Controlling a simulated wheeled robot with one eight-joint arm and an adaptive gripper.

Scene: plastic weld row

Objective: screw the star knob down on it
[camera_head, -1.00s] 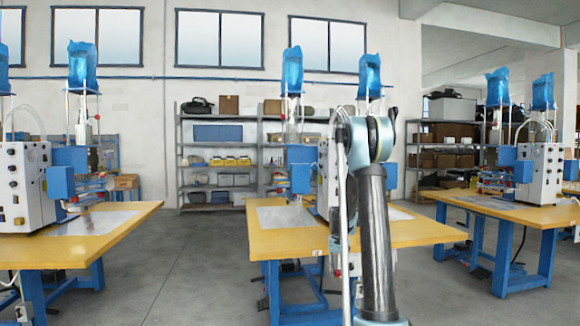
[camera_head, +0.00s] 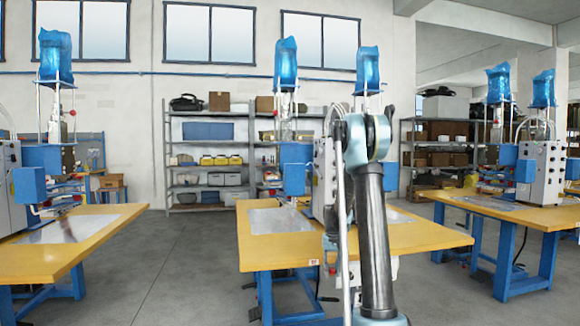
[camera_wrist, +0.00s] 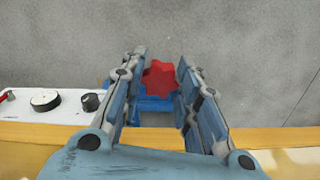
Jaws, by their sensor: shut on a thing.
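The red star knob (camera_wrist: 159,79) shows in the wrist view between the fingertips of my gripper (camera_wrist: 158,76). The two fingers are shut on it from left and right. A blue part (camera_wrist: 152,104) lies behind and below the knob. I cannot tell whether the knob touches it or is held clear of it. In the head view my arm hides the gripper's hold, and I cannot make out the knob there.
A white panel (camera_wrist: 20,103) with a black dial is left of my gripper. A yellow tabletop (camera_head: 420,237) with a welding machine stands ahead; similar stations stand left and right. Grey floor (camera_head: 180,270) is open between the tables. Shelves (camera_head: 210,150) line the back wall.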

